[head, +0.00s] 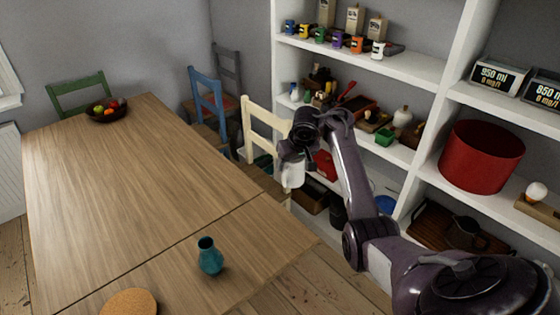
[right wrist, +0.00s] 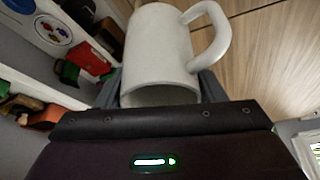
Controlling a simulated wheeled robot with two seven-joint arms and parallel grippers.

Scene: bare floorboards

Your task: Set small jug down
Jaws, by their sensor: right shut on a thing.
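A small white jug (head: 293,171) is in my right gripper (head: 289,157), held in the air between the table's right side and the shelves in the head view. In the right wrist view the jug (right wrist: 160,50) shows large, its handle at the right. The gripper fingers (right wrist: 160,92) are shut on its body. The wooden table (head: 120,190) fills the left of the head view, and its top also shows in the right wrist view (right wrist: 270,60). My left gripper is not in view.
A teal vase (head: 209,256) and a round cork mat (head: 130,303) are on the table's near part. A fruit bowl (head: 107,110) stands at its far end. A cream chair (head: 265,125) and a blue chair (head: 206,95) stand along its right side. White shelves (head: 430,75) hold many items. The table's middle is clear.

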